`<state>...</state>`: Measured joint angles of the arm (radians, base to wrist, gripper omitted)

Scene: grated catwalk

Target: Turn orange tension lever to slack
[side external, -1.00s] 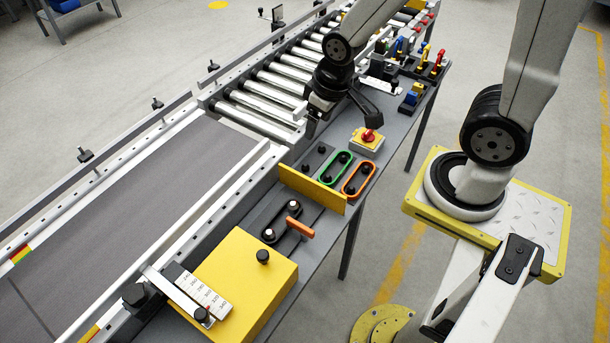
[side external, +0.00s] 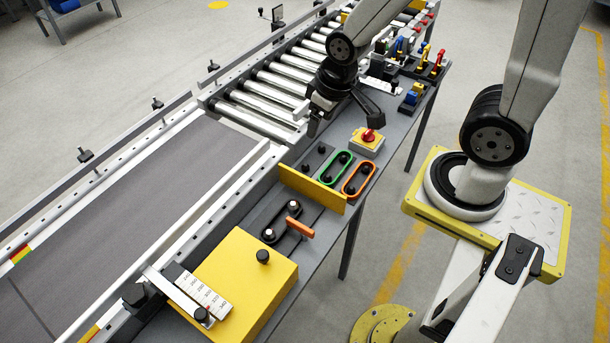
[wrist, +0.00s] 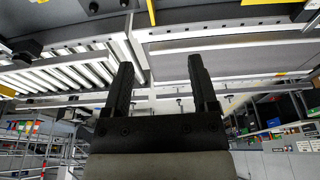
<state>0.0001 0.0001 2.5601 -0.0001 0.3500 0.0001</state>
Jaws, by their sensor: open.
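The orange tension lever (side external: 300,228) is a short bar at the front edge of the bench in the side view. It sits beside a black belt loop (side external: 281,222) around two pulleys. My gripper (side external: 343,120) is open and empty, with its fingers spread, above the bench near the rollers. It is well behind the lever and apart from it. In the wrist view my gripper's two fingers (wrist: 160,64) stand wide apart with nothing between them. I cannot make out the lever in the wrist view.
A yellow upright panel (side external: 312,190) stands just behind the lever. A yellow cover (side external: 240,278) with a black knob is in front. Green (side external: 334,168) and orange (side external: 359,178) belt loops and a red-knobbed switch box (side external: 367,142) lie nearer my gripper. The conveyor (side external: 150,200) runs along the left.

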